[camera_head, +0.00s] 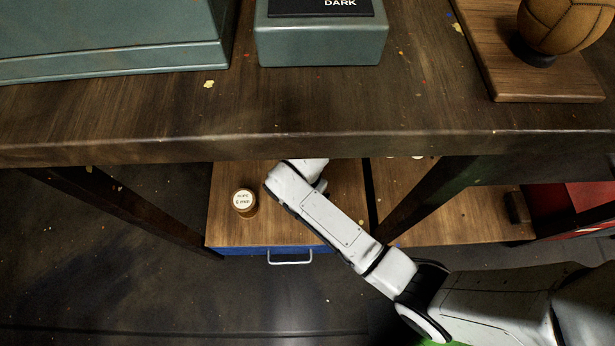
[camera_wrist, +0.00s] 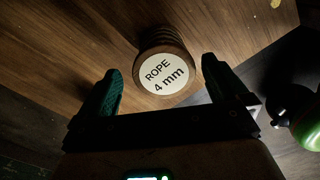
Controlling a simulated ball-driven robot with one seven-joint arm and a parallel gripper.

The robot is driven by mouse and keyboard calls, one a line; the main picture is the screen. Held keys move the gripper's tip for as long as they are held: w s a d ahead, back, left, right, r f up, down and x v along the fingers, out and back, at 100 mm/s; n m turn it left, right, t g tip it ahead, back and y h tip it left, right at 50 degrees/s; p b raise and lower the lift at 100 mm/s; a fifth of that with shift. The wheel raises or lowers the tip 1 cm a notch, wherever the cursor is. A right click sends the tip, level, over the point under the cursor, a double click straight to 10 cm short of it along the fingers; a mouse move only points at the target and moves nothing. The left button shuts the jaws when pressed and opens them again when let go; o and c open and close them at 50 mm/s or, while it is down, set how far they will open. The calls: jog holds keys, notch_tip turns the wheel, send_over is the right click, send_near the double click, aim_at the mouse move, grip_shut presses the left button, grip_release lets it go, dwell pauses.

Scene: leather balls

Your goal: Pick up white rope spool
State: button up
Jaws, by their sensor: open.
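In the wrist view a round spool (camera_wrist: 166,74) with a ridged brown side and a white end label reading "ROPE 4 mm" stands on brown wood. My gripper (camera_wrist: 160,67) is open, with one dark green-black finger on each side of the spool's label end and gaps between. In the head view a brown spool (camera_head: 244,204) with a white label stands on the low wooden cabinet top. Its small label seems to read "6 mm", so I cannot tell whether it is the same spool. My gripper is hidden there behind the table edge and my arm.
A thick dark table (camera_head: 300,140) hangs over the low cabinet (camera_head: 230,230), which has a blue front and a metal handle. Table legs (camera_head: 430,200) stand on both sides. A grey-green box (camera_head: 320,45) and a leather ball (camera_head: 565,22) on a board are on the table.

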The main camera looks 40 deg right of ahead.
jog(key=f+b, duration=0.2)
jog(key=f, duration=0.2)
jog(key=shift+s+d+f+b, duration=0.1)
jog(key=shift+s+f+b, duration=0.15)
jog(key=shift+f+b, duration=0.15)
jog(key=shift+r, duration=0.1)
jog(key=c, duration=1.2)
jog(key=shift+c, duration=0.2)
notch_tip(320, 180, up, 10)
jog(key=p, duration=0.5)
jog(key=shift+p, duration=0.3)
